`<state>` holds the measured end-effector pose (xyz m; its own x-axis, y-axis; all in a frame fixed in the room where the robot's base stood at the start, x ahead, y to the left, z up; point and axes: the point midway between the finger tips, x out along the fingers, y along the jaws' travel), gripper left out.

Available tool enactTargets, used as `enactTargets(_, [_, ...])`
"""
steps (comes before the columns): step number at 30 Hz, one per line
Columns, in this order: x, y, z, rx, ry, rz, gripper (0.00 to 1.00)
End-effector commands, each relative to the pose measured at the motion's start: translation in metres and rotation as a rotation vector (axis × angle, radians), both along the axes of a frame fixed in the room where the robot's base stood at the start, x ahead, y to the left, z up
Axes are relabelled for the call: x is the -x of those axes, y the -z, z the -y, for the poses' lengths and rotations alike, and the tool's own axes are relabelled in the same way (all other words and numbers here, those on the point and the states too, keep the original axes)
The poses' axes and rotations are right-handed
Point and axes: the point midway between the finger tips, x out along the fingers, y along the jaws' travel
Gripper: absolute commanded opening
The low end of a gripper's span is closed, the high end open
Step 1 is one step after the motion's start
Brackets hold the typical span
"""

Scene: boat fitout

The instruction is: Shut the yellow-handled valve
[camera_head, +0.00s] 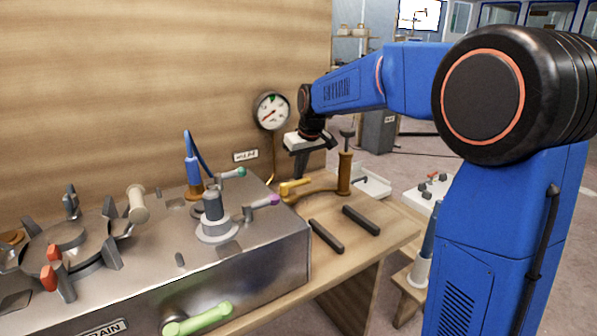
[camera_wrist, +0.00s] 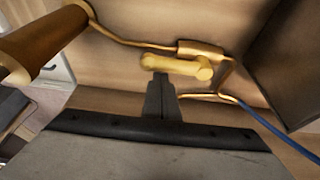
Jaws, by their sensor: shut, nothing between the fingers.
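The yellow-handled valve (camera_head: 294,186) sits low on a brass pipe on the wooden bench, just right of the metal box. In the wrist view its yellow handle (camera_wrist: 176,66) lies crosswise, beside and roughly in line with the brass valve body (camera_wrist: 201,48). My gripper (camera_head: 300,174) points down just above the valve, its fingers closed with nothing between them. In the wrist view the closed fingertips (camera_wrist: 161,77) appear right beside the handle, near its left half. I cannot tell whether they touch it.
A brass hand pump (camera_head: 345,172) stands right of the valve. A pressure gauge (camera_head: 272,110) hangs on the wall behind. The metal box (camera_head: 270,250) carries teal, purple and green handles. Two dark bars (camera_head: 326,236) lie in front on the bench. A blue hose (camera_wrist: 275,130) runs off the pipe.

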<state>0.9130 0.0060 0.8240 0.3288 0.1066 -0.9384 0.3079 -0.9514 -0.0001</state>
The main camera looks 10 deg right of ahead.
Motion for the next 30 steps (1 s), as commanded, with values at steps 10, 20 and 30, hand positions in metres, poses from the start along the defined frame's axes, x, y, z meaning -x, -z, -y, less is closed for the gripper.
enactTargets(10, [0.003, 0.0, 0.002, 0.0, 0.055, 0.001, 0.0])
enactTargets(20, [0.007, 0.0, 0.003, 0.0, 0.118, 0.0, 0.0])
enactTargets(30, [0.021, 0.0, 0.007, 0.002, 0.34, 0.0, 0.0])
